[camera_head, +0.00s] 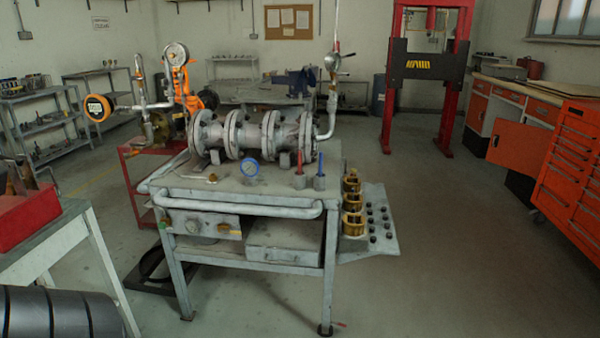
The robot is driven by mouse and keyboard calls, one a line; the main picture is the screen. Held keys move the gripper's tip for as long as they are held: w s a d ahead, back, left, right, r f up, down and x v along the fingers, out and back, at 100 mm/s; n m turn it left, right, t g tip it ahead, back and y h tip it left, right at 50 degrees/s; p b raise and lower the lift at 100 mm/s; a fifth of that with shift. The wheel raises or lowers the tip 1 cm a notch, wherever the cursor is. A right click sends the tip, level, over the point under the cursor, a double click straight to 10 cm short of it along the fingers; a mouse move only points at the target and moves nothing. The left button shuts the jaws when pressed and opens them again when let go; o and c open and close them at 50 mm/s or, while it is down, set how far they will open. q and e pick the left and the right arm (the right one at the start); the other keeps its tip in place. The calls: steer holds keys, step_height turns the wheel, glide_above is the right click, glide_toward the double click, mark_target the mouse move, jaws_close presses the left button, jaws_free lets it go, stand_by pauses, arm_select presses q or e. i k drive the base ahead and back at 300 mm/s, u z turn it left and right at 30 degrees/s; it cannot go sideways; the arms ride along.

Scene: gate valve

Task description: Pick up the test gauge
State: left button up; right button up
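A small blue-rimmed gauge (250,168) with a pale face sits near the front middle of the grey workbench top (215,187). A white-faced dial gauge (176,54) stands above an orange part at the back left. Another small gauge (332,62) is on the upright pipe at the right. I cannot tell from looks alone which is the test gauge; the blue one appears loose on the bench. Neither of my grippers is in view.
A flanged valve assembly (252,136) lies across the bench behind the blue gauge. A red tool (300,168) and a blue tool (320,170) stand upright right of it. Brass rings (352,205) are on a right side shelf. A red box (25,212) is at left. Floor at right is clear.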

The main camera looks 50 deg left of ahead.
mark_target(249, 167)
steer(key=u, duration=0.75)
steer(key=i, duration=2)
steer(key=u, duration=1.65)
